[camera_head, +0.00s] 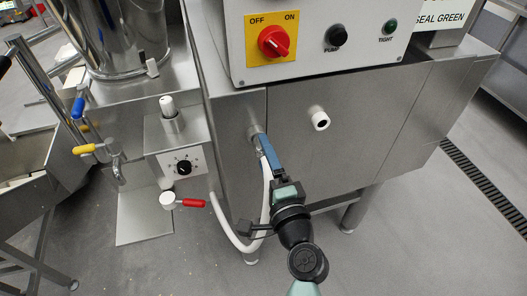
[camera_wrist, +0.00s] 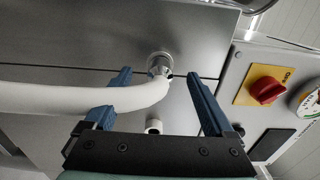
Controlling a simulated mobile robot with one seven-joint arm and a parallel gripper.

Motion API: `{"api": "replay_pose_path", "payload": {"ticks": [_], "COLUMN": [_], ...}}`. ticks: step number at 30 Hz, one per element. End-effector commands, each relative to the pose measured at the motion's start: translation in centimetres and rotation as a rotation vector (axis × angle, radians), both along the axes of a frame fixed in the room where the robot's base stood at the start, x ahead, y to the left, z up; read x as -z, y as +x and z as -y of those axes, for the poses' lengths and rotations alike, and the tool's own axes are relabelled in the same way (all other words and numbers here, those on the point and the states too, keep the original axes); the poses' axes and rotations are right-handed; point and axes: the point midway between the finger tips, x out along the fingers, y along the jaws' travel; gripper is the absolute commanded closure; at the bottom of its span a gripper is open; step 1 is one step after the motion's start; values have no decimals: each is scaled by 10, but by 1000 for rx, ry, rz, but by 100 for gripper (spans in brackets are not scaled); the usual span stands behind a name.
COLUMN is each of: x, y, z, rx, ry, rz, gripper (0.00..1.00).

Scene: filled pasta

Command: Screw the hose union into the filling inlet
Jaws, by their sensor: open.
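The white hose (camera_head: 231,238) hangs in a loop and rises to a metal fitting on the steel front; it also shows in the wrist view (camera_wrist: 60,100). Its end, the hose union (camera_wrist: 161,70), sits at the round metal fitting (camera_wrist: 159,58). I take this fitting for the filling inlet; how far the union is threaded in cannot be told. My gripper (camera_head: 260,138) is open, its blue fingers apart on either side of the union in the wrist view (camera_wrist: 158,76). In the head view the fingers partly hide the union.
A white stub with a dark bore (camera_head: 319,118) sticks out right of the fitting. Above is a control box (camera_head: 346,60) with a red switch, PUMP button and TIGHT lamp. A red-handled valve (camera_head: 180,201) and knob box (camera_head: 182,164) stand left.

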Motion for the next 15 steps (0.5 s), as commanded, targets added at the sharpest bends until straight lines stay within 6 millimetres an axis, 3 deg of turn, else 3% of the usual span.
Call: {"api": "replay_pose_path", "payload": {"ticks": [15], "x": [1], "y": [-40], "z": [13], "rx": [1], "ry": [-1], "rz": [-1], "gripper": [12]}}
